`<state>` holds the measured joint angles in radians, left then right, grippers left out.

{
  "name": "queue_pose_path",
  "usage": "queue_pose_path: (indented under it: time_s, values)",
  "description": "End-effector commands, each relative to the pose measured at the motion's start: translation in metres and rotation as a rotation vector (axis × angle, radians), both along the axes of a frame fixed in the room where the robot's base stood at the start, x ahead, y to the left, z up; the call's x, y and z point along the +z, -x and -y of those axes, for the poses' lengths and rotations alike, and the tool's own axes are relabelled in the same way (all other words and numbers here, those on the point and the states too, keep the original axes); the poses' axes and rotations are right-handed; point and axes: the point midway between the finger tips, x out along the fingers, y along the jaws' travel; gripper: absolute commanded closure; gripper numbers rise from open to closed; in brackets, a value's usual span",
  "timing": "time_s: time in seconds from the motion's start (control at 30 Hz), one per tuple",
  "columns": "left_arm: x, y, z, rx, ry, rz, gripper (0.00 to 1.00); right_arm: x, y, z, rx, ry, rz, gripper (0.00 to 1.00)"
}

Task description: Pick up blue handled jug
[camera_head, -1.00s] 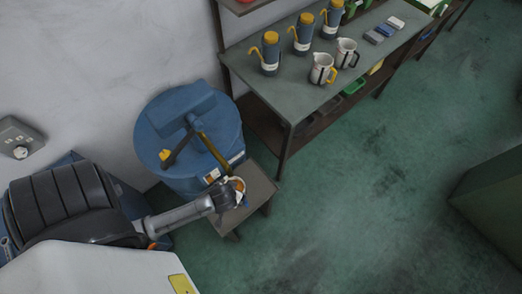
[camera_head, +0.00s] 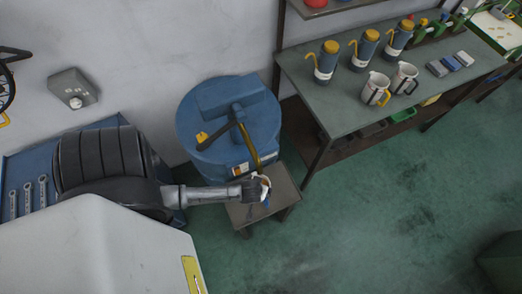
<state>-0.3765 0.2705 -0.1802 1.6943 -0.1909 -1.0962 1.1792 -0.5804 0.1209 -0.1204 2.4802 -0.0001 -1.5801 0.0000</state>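A small white jug-like object (camera_head: 265,181) with a bit of blue at its lower side stands on the small low stool (camera_head: 282,190) beside the blue drum. The dark end of a grey shaft covers much of it, so I cannot fully make out its handle. On the workbench (camera_head: 345,109) are two pale jugs, one with a yellow handle (camera_head: 373,91) and one with a dark handle (camera_head: 402,77). Neither of my grippers shows in the head view.
A blue drum (camera_head: 200,160) stands by the wall. A black tyre (camera_head: 105,165) and the grey shaft (camera_head: 212,194) belong to a white machine (camera_head: 100,250) at lower left. Several blue yellow-topped containers (camera_head: 362,50) stand on the bench. Green floor (camera_head: 400,190) is open at right.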

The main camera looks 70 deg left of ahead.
Motion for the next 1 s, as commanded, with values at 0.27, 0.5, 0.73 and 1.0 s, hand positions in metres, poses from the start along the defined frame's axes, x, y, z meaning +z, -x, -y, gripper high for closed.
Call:
queue_pose_path:
  time_s: [0.27,0.5,0.73,1.0]
  values:
    - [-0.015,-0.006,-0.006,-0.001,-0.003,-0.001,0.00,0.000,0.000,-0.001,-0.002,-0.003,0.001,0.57]
    - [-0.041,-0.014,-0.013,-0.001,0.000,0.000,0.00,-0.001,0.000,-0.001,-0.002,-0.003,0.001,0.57]
    - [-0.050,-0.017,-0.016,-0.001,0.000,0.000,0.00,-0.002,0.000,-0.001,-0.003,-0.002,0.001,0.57]
    - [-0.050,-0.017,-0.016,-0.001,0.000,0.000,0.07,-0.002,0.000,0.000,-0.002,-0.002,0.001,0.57]
